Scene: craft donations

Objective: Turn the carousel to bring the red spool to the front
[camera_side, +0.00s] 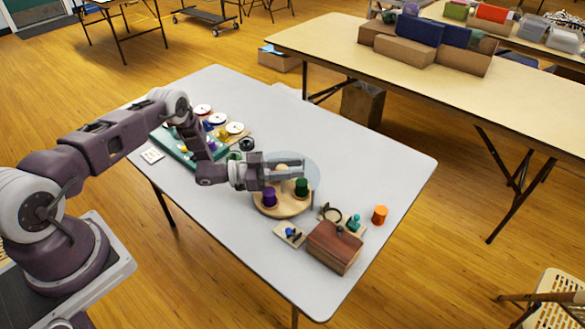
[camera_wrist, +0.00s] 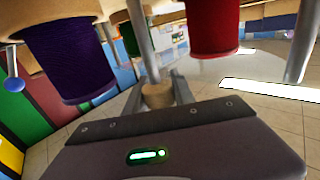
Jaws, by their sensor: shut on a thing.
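The carousel (camera_side: 285,209) is a round wooden base with a clear round plate (camera_side: 311,168) above it, on the grey table. In the side view, a purple spool (camera_side: 269,197) stands at its front left and a green spool (camera_side: 301,187) at its right. The red spool (camera_wrist: 213,28) shows in the wrist view, right of centre; the purple spool (camera_wrist: 68,55) is at left there. The red spool is hidden in the side view. My gripper (camera_wrist: 160,90) is shut on a tan knob (camera_wrist: 157,97) at the carousel's middle post.
A brown wooden box (camera_side: 334,247), a blue-knobbed tile (camera_side: 290,235), a teal-knobbed piece (camera_side: 354,222) and an orange spool (camera_side: 380,214) stand in front and right of the carousel. A teal tray (camera_side: 178,150) lies at left. The table's far right is clear.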

